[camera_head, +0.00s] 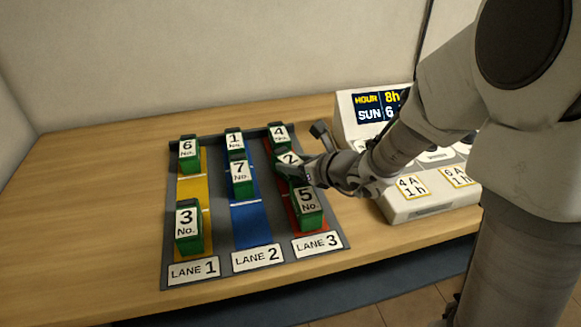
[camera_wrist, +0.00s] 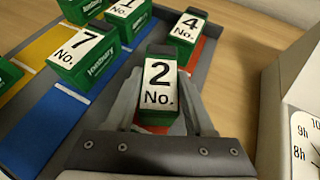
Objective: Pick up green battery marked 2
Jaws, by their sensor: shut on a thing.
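The green battery marked 2 (camera_wrist: 158,87) is between the fingers of my gripper (camera_wrist: 160,112) in the wrist view, its white label facing the camera. In the head view the battery marked 2 (camera_head: 287,159) shows in the red lane 3, between batteries 4 and 5, partly covered by my gripper (camera_head: 290,172). My gripper is shut on it. The battery looks upright, and I cannot tell whether its base touches the lane.
Battery 4 (camera_head: 278,134) stands behind it and battery 5 (camera_head: 307,208) in front, both close. Battery 7 (camera_head: 240,175) and battery 1 (camera_head: 234,140) are in blue lane 2. Batteries 6 (camera_head: 188,152) and 3 (camera_head: 188,230) are in yellow lane 1. A charger with a display (camera_head: 375,107) stands right.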

